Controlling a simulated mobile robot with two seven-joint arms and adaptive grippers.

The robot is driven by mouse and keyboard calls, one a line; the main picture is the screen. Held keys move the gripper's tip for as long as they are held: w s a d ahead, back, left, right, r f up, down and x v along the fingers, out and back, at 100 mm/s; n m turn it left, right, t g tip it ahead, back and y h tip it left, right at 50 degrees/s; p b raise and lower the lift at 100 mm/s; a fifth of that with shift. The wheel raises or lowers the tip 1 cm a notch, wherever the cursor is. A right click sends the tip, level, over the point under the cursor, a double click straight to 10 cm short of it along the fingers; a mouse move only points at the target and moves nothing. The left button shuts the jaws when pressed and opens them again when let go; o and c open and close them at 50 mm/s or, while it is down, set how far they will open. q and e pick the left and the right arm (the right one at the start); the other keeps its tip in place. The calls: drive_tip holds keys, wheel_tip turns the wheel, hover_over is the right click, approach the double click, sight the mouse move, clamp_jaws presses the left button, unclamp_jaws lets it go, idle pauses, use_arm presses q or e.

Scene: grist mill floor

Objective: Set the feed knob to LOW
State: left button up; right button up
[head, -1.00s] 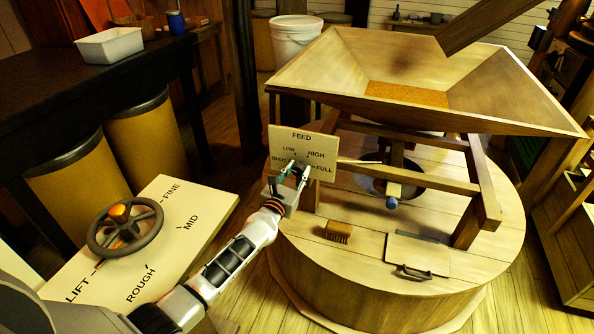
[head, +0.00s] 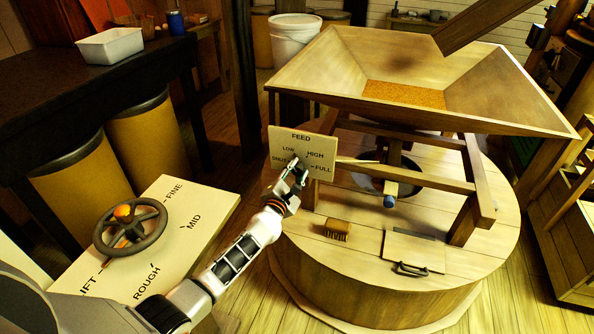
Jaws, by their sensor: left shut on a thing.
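The FEED panel (head: 302,142) stands upright at the front left of the round millstone casing, marked SHUT, LOW, HIGH and FULL. My left gripper (head: 297,170) is at the lower middle of this panel, shut on the feed knob. The gripper's fingers cover the knob, so I cannot tell which mark its pointer faces. The LOW mark is at the panel's upper left, above SHUT. My right gripper is not in view.
A wooden hopper (head: 335,70) with some grain stands above the round casing (head: 360,270). A brush (head: 337,229) and a hatch with a handle (head: 411,269) are on the casing. A handwheel (head: 131,228) sits on the LIFT board (head: 205,205) at left.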

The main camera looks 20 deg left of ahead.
use_arm(q)
drive_tip(key=shift+f, duration=0.1)
idle(0.3)
drive_tip(key=o, duration=1.1)
drive_tip(key=shift+s, duration=0.55)
drive_tip(key=s, duration=1.1)
drive_tip(key=shift+a+r, duration=0.25)
drive_tip(key=shift+a, duration=0.1)
